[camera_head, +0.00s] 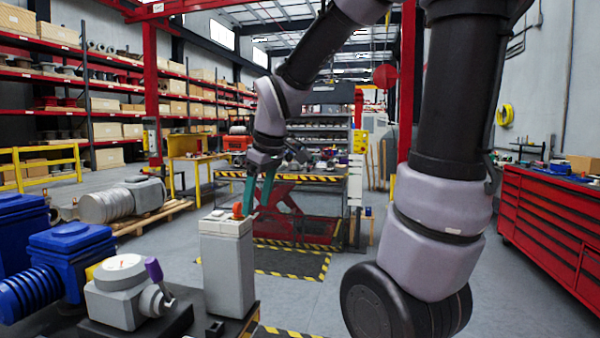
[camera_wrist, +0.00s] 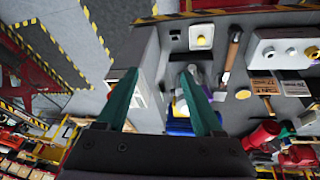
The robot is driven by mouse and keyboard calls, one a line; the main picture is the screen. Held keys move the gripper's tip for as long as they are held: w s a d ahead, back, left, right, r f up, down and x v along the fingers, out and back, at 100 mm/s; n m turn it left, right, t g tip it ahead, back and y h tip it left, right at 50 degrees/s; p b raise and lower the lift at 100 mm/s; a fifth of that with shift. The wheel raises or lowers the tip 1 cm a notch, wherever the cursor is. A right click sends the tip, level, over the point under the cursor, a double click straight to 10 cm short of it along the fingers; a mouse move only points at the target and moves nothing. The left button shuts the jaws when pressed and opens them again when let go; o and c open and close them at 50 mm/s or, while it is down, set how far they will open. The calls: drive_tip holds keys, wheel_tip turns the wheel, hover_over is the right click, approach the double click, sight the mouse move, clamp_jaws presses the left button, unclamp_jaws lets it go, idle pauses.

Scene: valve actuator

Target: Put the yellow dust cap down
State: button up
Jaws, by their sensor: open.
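My gripper (camera_head: 257,200) has two teal fingers pointing down, near the top of a tall grey box (camera_head: 227,268). In the wrist view my gripper (camera_wrist: 158,85) is open, with the fingers well apart and nothing seen held between them. An orange-red round piece (camera_head: 238,210) sits on top of the grey box, beside the fingers. In the wrist view a yellow round piece (camera_wrist: 202,41) lies on a pale square block, and a small pale-yellow disc (camera_wrist: 243,93) lies on the dark bench. I cannot tell for certain which is the yellow dust cap.
A grey actuator (camera_head: 125,290) with a purple-tipped lever stands left of the tall box, beside a blue actuator (camera_head: 72,250). A hammer-like tool (camera_wrist: 232,55) lies on the bench in the wrist view.

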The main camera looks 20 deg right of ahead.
drive_tip(key=s+d+r+m+t, duration=0.3)
drive_tip(key=s+d+r+m, duration=0.3)
drive_tip(key=s+m, duration=0.4)
drive_tip(key=shift+d+r+m+y, duration=0.15)
drive_tip(key=shift+r+m+y, duration=0.15)
drive_tip(key=shift+r+m, duration=0.45)
drive_tip(key=shift+w+f, duration=0.1)
drive_tip(key=shift+f, duration=0.05)
